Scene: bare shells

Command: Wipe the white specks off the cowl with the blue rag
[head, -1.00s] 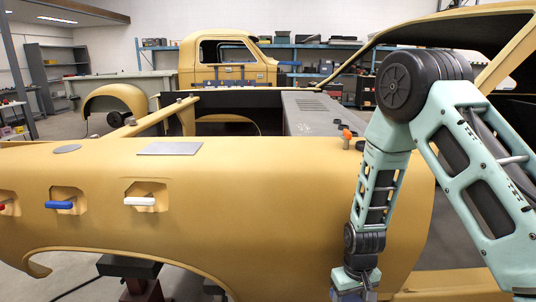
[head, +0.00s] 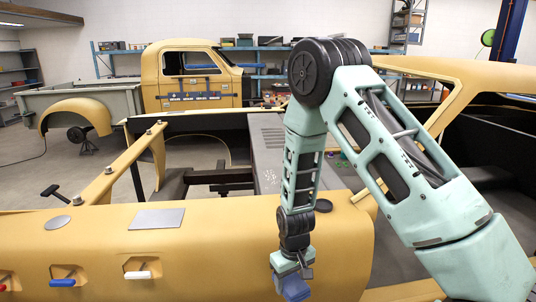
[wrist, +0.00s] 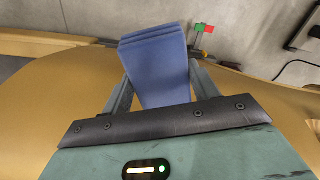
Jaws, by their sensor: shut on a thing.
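The cowl is most likely the grey panel (head: 266,150) behind the yellow fender in the head view. A small patch of white specks (head: 270,175) shows on it, left of my arm; part of the panel is hidden by the arm. My gripper (head: 290,272) points down at the near side of the fender, in front of and below the panel. It is shut on the blue rag (head: 297,289), which hangs from it, apart from the panel. In the wrist view the folded rag (wrist: 158,70) sits between the two fingers.
The yellow fender (head: 215,235) lies between me and the panel. A yellow roof frame (head: 450,75) rises at right.

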